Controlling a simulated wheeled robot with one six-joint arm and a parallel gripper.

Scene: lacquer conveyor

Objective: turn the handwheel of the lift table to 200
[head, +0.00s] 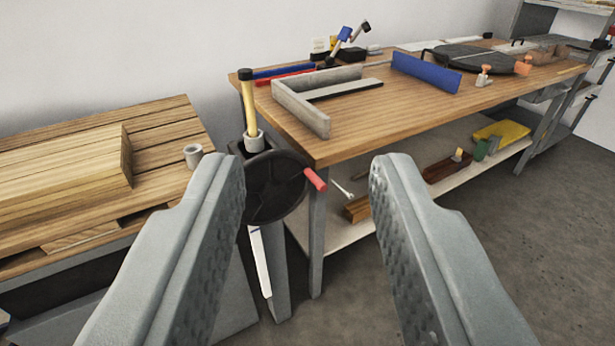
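The handwheel (266,190) is a dark round wheel with a red handle (315,179) sticking out at its right edge. It sits on a grey post below a yellow rod (247,102). A white strip (261,264) runs down the post under the wheel; I cannot read any number on it. My gripper (308,185) is open and empty, its two grey fingers wide apart in the foreground. The wheel and handle show between the fingers, farther away. The left finger hides a little of the wheel's left edge.
A wooden workbench (408,118) with clamps and tools stands close on the right, its front leg near the handle. A lower shelf (352,225) holds wooden blocks. A wooden pallet (155,175) with boards and a small grey cup (193,156) is on the left. Grey floor is clear at right.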

